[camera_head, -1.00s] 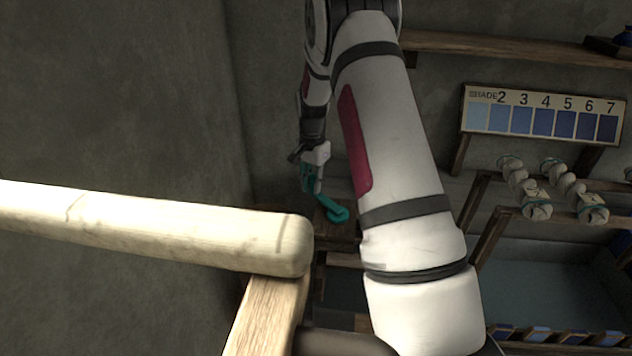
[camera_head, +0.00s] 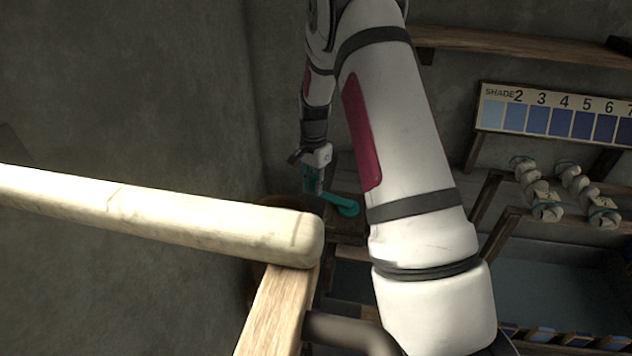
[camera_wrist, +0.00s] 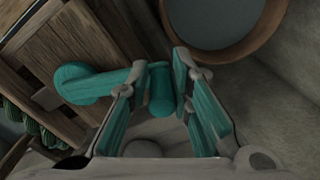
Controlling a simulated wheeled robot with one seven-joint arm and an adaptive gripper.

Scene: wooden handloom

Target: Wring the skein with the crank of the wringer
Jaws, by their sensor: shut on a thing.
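The teal crank (camera_head: 342,206) of the wringer shows in the head view, low at the back beside my arm. In the wrist view, the crank's arm (camera_wrist: 97,82) runs from a round hub at the left to an upright teal handle (camera_wrist: 162,90). My gripper (camera_wrist: 160,92) has its teal-padded fingers on both sides of this handle and is shut on it. My gripper also shows small in the head view (camera_head: 313,182).
A round wooden tub (camera_wrist: 222,28) stands close beyond the gripper. A thick pale wooden beam (camera_head: 160,215) crosses the near left. A shade chart (camera_head: 556,112) hangs at the right, above pale twisted skeins (camera_head: 540,190) on a rack. Slatted wood (camera_wrist: 40,60) lies under the crank.

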